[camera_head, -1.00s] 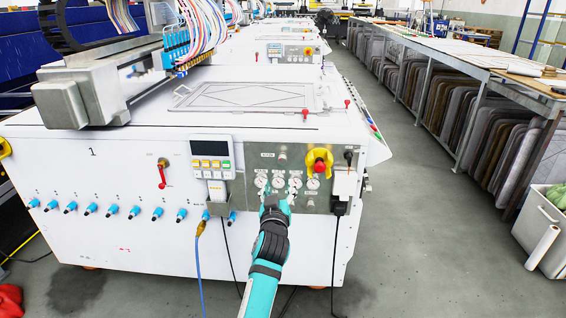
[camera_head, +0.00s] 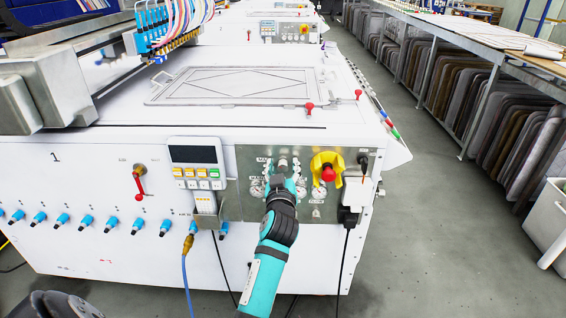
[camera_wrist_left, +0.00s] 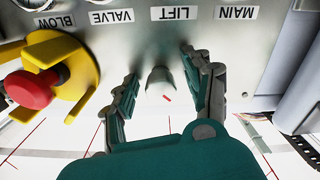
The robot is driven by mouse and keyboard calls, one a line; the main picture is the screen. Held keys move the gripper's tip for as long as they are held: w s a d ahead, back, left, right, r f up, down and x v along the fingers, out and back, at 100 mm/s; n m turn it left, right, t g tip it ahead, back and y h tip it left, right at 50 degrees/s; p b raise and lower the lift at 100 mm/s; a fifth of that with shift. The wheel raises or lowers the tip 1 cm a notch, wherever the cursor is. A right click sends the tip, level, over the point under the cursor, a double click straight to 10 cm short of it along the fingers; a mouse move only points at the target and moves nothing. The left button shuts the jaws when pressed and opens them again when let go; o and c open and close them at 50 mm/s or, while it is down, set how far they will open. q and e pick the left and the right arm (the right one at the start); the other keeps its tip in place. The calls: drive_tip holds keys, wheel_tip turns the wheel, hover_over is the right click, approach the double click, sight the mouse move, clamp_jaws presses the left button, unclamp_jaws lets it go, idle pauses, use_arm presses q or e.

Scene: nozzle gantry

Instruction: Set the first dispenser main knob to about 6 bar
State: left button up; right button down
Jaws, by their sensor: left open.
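The steel control panel (camera_head: 243,165) is on the front of the white machine, with round gauges and small labels. My left gripper (camera_head: 284,172) is in front of it and hides part of the gauges and knobs. In the left wrist view the labels are upside down and read BLOW, VALVE, LIFT (camera_wrist_left: 174,14) and MAIN (camera_wrist_left: 237,13). My left gripper (camera_wrist_left: 160,66) is open there, its fingers on either side of a grey knob (camera_wrist_left: 160,82) with a red mark, in line with LIFT. I see no contact between fingers and knob. The gauge needles cannot be read.
A red emergency button (camera_head: 327,174) on a yellow mount is close to the right of my left gripper; it also shows in the left wrist view (camera_wrist_left: 29,90). A keypad unit (camera_head: 196,163) is on the left. Cables hang below the panel.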

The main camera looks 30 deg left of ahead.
drive_tip(key=shift+s+d+f, duration=0.1)
drive_tip(key=shift+s+d, duration=0.05)
drive_tip(key=shift+s, duration=0.1)
use_arm(q)
clamp_jaws()
use_arm(e)
drive_tip(key=shift+w, duration=0.1)
use_arm(q)
drive_tip(key=shift+r+m, duration=0.1)
drive_tip(key=shift+m, duration=0.2)
drive_tip(key=m+p, duration=0.2)
drive_tip(key=m, duration=0.2)
drive_tip(key=shift+r, duration=0.1)
drive_tip(key=m+p, duration=0.2)
drive_tip(key=m, duration=0.4)
drive_tip(key=shift+s+a+p, duration=0.1)
drive_tip(key=shift+p, duration=0.2)
drive_tip(key=shift+m+p, duration=0.35)
drive_tip(key=shift+m, duration=1.05)
use_arm(e)
drive_tip(key=s+f, duration=0.3)
drive_tip(key=f, duration=0.5)
drive_tip(key=s+f+g, duration=0.1)
drive_tip(key=s+f, duration=0.3)
drive_tip(key=f, duration=0.4)
drive_tip(key=shift+s+d, duration=0.15)
drive_tip(key=shift+d, duration=0.25)
